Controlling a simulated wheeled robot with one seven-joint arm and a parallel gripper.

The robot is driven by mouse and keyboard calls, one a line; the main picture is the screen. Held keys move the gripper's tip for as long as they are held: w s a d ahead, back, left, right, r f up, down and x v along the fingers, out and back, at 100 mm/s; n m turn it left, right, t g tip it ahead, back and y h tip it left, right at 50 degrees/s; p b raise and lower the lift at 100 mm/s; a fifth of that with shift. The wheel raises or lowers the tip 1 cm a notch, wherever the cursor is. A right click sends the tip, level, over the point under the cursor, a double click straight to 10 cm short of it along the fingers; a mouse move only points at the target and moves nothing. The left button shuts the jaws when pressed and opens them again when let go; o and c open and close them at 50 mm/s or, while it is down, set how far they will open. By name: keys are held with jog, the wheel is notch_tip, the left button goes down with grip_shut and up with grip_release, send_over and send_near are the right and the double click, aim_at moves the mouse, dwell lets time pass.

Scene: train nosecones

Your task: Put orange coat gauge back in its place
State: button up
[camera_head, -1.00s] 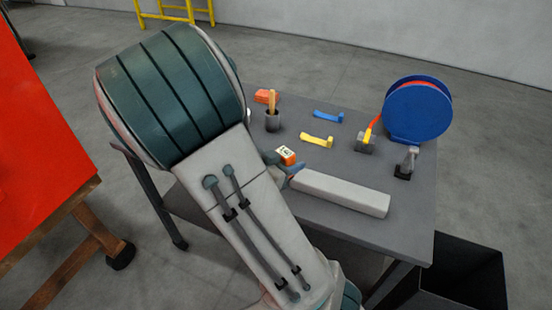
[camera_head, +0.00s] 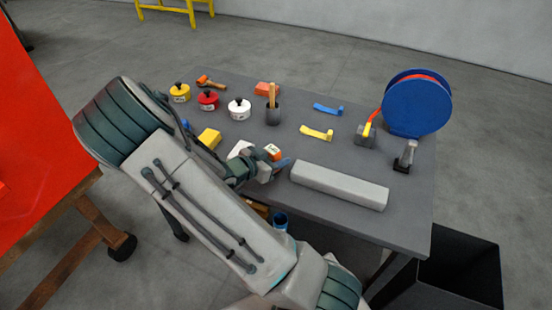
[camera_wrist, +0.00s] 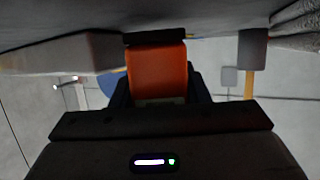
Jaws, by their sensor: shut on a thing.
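The orange coat gauge (camera_head: 273,152) is a small orange block with a pale face. It is in my gripper (camera_head: 270,165), low over the middle of the grey table, just left of the long light-grey block. In the wrist view the gauge (camera_wrist: 157,72) fills the space between the black fingers of my gripper (camera_wrist: 157,85), which is shut on it. I cannot tell whether the gauge touches the table top. My arm hides part of the table's left and front edge.
Blue (camera_head: 328,109) and yellow (camera_head: 317,133) tools and a blue reel (camera_head: 417,105) are to the right.

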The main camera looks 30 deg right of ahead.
jog(key=shift+f, duration=0.35)
jog(key=shift+f, duration=0.25)
jog(key=o, duration=0.9)
